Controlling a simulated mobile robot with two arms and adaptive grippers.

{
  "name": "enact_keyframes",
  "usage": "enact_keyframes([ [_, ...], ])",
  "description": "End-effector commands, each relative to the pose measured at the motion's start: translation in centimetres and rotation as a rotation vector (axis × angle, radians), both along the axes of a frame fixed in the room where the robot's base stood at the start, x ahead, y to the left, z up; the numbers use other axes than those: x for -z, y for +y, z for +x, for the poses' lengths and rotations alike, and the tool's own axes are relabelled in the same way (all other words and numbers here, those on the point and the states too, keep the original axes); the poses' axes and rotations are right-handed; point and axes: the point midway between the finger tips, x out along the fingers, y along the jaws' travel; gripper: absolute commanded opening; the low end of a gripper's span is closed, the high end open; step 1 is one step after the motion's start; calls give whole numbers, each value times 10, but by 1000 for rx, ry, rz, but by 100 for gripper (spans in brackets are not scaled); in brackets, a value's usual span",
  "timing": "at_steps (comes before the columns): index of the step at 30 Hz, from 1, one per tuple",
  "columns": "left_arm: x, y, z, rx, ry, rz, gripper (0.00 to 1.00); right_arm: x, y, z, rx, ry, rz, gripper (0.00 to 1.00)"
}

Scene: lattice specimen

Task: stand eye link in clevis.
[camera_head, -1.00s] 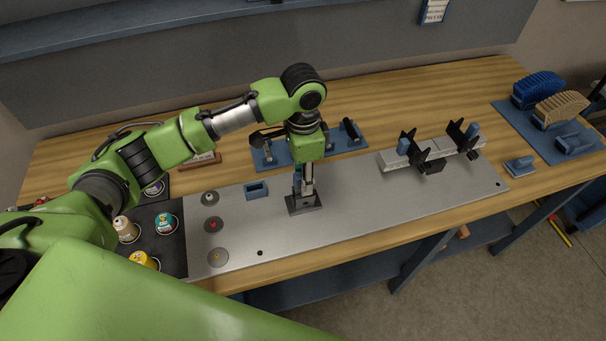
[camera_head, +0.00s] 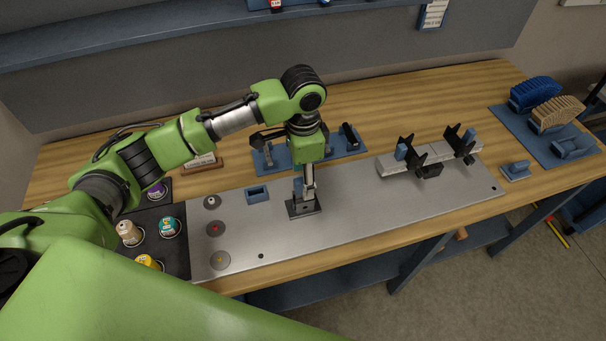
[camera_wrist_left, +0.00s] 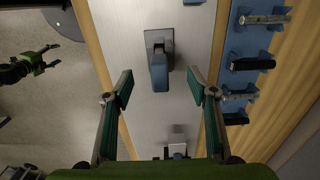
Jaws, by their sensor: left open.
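The clevis (camera_head: 304,208) stands on a dark square base on the grey plate in the head view; its base shows again in the left wrist view (camera_wrist_left: 150,37). A link with a blue end (camera_wrist_left: 159,76) rises from the clevis and looks upright. Its lower end and the eye are too small or hidden to judge. My left gripper (camera_head: 308,180) is above the clevis, pointing down. In the left wrist view its fingers are open on either side of the blue end, with gaps on both sides. A dark gripper with green pads (camera_wrist_left: 32,65), apparently my right, shows at the left.
A blue open socket block (camera_head: 257,193) sits left of the clevis. A blue rack (camera_head: 270,160) is behind. A pale bar with black brackets (camera_head: 430,155) lies to the right. Capped pots on a black mat (camera_head: 170,255) are at left. Bare plate lies right of the clevis.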

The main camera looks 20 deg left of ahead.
Motion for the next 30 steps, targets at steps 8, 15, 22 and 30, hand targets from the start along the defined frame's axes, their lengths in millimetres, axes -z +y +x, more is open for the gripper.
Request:
enact_keyframes([
  [8, -20, 0, 0, 0, 1, -1, 53, -24, 0, 0, 0, 0, 0, 55],
  [15, -31, 0, 0, 0, 1, -1, 53, -38, 0, 0, 0, 0, 0, 55],
  [22, -30, 0, 0, 0, 1, -1, 53, -37, 0, 0, 0, 0, 0, 55],
  [30, -45, -1, 1, 1, -2, -1, 53, -37, -1, 0, -1, 0, -1, 55],
])
